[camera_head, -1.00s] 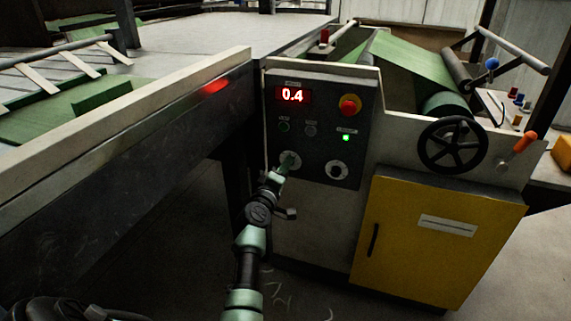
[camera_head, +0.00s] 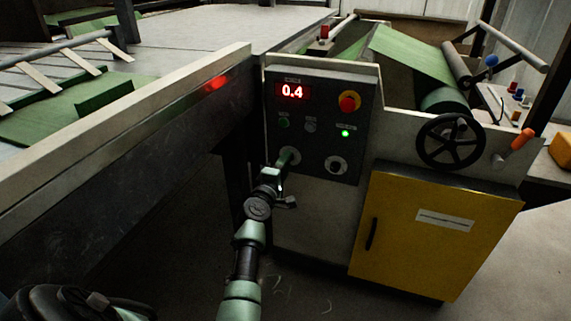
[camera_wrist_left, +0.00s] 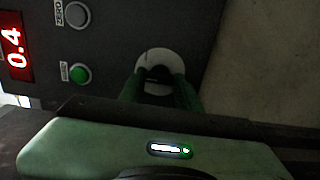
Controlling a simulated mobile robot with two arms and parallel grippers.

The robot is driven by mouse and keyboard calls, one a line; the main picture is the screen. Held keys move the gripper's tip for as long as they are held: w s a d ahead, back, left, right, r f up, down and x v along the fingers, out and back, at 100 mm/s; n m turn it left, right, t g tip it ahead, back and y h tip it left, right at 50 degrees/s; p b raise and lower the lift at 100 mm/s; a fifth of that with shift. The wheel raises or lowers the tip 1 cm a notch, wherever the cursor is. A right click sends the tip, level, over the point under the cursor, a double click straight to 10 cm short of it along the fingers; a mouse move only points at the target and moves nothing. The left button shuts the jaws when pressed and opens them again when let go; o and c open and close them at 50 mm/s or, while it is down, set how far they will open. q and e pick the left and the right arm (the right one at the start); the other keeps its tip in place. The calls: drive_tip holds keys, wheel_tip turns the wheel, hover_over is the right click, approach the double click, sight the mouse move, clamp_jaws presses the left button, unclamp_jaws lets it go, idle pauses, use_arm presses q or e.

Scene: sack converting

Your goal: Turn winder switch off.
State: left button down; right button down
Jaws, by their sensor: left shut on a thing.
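The dark control panel (camera_head: 318,123) on the machine front shows a red 0.4 display (camera_head: 292,91). Two rotary switches with pale round plates sit low on it. My left gripper (camera_head: 287,158) is at the left rotary switch (camera_head: 295,155). In the left wrist view its green fingers (camera_wrist_left: 159,88) are shut on the dark knob at the middle of the pale plate (camera_wrist_left: 158,62). The fingers hide part of the knob, and its label is not readable. The right rotary switch (camera_head: 336,166) is untouched. My right gripper is not in view.
Above the switches are a red stop button (camera_head: 349,102), a green button (camera_head: 284,123), a grey button (camera_head: 310,127) and a lit green lamp (camera_head: 345,133). A handwheel (camera_head: 450,141) and a yellow cabinet (camera_head: 435,235) stand to the right. A long beam (camera_head: 120,115) runs along the left.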

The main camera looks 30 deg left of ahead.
use_arm(q)
drive_tip(key=shift+f, duration=0.1)
drive_tip(key=c, duration=1)
unclamp_jaws()
drive_tip(key=shift+s, duration=0.1)
drive_tip(key=p+v, duration=0.1)
drive_tip(key=v, duration=0.6)
drive_tip(key=shift+s+p, duration=0.35)
drive_tip(key=shift+d, duration=0.15)
